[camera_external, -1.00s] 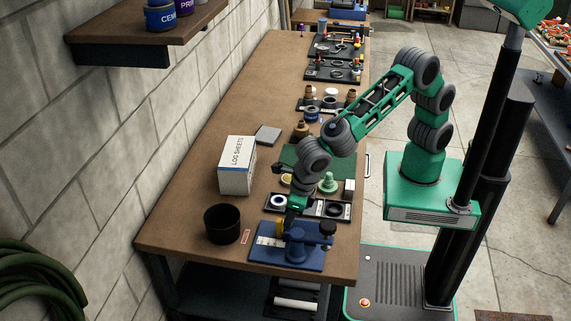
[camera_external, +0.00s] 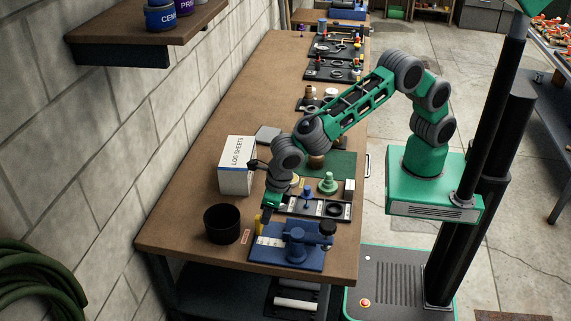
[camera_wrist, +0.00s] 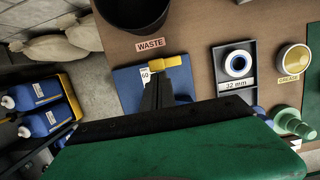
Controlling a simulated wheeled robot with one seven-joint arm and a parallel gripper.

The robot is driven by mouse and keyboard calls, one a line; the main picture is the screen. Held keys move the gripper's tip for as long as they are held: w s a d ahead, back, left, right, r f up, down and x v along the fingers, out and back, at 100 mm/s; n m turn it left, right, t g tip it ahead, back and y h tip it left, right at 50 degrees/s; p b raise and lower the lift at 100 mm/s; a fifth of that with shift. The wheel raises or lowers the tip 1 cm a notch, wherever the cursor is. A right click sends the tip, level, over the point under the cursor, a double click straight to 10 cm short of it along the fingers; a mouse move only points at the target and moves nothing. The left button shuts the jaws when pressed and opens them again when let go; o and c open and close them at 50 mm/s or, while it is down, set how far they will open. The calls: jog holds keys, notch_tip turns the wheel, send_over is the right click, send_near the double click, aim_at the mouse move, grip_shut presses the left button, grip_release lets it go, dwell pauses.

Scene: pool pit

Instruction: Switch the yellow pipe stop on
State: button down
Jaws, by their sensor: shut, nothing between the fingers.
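The yellow pipe stop (camera_external: 258,225) stands at the left rear edge of the blue base plate (camera_external: 310,262) at the table's near end. In the wrist view the stop (camera_wrist: 166,62) is a yellow bar with a wider right end, lying across the top of the blue plate (camera_wrist: 128,92), beside a white "60" label. My gripper (camera_external: 267,214) is shut and empty, with its fingers pointing down close beside the stop. In the wrist view its dark fingertips (camera_wrist: 157,78) end just below the yellow bar. I cannot tell whether they touch it.
A black waste bin (camera_external: 222,224) is to the left. A log-sheets box (camera_external: 236,165) stands behind. A parts tray (camera_external: 346,214) and green fitting (camera_external: 327,184) lie behind and to the right.

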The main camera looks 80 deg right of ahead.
jog(key=s, duration=0.2)
jog(key=s+r, duration=0.1)
jog(key=s, duration=0.1)
jog(key=shift+s+r, duration=0.1)
jog(key=v, duration=0.9)
jog(key=shift+b, duration=0.4)
